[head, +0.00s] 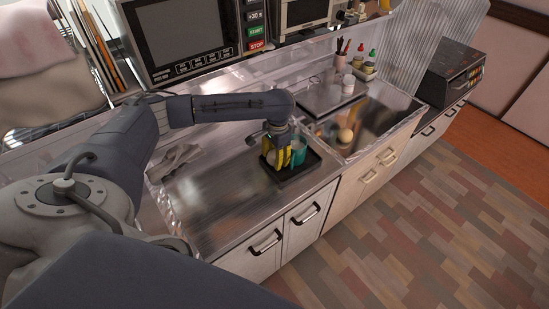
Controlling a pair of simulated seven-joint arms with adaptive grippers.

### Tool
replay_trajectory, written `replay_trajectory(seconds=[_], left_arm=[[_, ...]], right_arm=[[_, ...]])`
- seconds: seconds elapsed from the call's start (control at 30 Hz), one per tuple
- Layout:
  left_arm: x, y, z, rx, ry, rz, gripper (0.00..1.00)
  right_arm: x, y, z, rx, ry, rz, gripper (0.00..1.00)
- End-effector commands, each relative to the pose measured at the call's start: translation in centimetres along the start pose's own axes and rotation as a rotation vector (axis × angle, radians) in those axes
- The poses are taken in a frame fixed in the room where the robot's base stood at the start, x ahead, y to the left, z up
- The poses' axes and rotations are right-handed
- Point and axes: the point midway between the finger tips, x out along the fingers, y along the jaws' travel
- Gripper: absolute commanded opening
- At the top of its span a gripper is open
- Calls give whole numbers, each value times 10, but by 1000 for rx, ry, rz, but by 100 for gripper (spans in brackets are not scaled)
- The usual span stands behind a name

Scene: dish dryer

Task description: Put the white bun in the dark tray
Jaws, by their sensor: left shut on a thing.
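The dark tray (317,157) lies on the steel counter, left of the sink. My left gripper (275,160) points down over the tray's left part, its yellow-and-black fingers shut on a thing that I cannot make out. A teal cup (298,152) stands in the tray, close to the right of the fingers. I cannot pick out the white bun for certain. A pale tan round thing (345,135) shows in the sink, apart from the gripper. My right gripper is not in view.
The steel sink (382,112) lies right of the tray. A grey cloth (178,160) lies on the counter's left. A microwave (185,38) stands behind. Bottles (366,67) and a cup of pens (341,60) stand behind the sink. The counter left of the tray is clear.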

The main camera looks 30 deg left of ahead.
Motion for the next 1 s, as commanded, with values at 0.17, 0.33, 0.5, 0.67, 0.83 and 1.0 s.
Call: replay_trajectory(seconds=[0.17, 0.33, 0.5, 0.67, 0.83, 1.0], left_arm=[[4, -1, 2, -2, -5, -1, 18], [5, -1, 3, -2, -8, -2, 67], [5, -1, 3, -3, -8, -2, 73], [4, -1, 3, -3, -8, -2, 73], [-8, -1, 1, -2, -4, -2, 73], [-36, -2, 0, -2, 0, -3, 73]], right_arm=[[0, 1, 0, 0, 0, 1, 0], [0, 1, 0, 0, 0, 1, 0], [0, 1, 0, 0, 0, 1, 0], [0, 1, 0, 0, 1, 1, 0], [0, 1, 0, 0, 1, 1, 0], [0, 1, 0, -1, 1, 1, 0]])
